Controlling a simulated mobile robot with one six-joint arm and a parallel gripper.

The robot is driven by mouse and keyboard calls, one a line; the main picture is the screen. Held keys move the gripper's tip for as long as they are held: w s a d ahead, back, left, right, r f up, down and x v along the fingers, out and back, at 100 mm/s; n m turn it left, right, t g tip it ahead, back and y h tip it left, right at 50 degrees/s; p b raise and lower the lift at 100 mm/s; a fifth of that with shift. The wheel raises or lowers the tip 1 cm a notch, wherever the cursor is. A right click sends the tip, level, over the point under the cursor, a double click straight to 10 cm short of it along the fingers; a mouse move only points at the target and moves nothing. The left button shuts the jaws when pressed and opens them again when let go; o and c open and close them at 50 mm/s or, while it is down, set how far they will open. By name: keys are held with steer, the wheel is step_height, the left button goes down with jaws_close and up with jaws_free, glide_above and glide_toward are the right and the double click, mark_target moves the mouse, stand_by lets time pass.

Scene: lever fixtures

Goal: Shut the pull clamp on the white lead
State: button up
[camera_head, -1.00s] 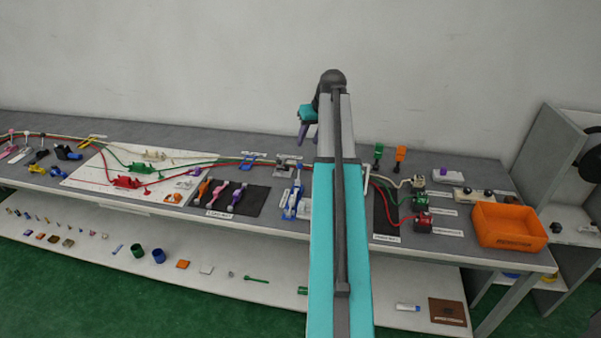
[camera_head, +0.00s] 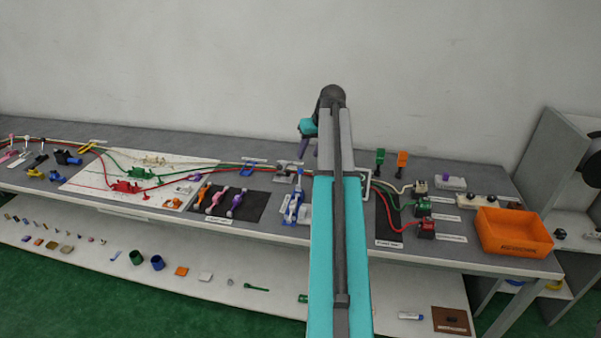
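A small cream-white clamp (camera_head: 155,159) stands at the back of the white board (camera_head: 82,184), left of the middle of the bench. It is too small to tell how its handle stands. A green clamp (camera_head: 140,172) and a red clamp (camera_head: 126,187) stand in front of it, along green and red leads. The white lead is hard to follow against the board. My gripper (camera_head: 307,140), with dark purple fingers, hangs under the teal wrist, well right of the white clamp and apart from it. Whether its fingers are open or shut is too small to tell.
Three coloured levers on a black mat (camera_head: 258,207) and a blue lever fixture (camera_head: 293,207) stand on the bench left of my arm. An orange bin (camera_head: 514,233) and terminal blocks (camera_head: 426,229) stand at the right. My arm hides the bench's middle.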

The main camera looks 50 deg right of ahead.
mark_target(299, 171)
steer(key=shift+p+x, duration=1.25)
steer(key=shift+x, duration=4.95)
jaws_close()
steer(key=shift+a, duration=0.45)
steer(key=shift+d, duration=0.3)
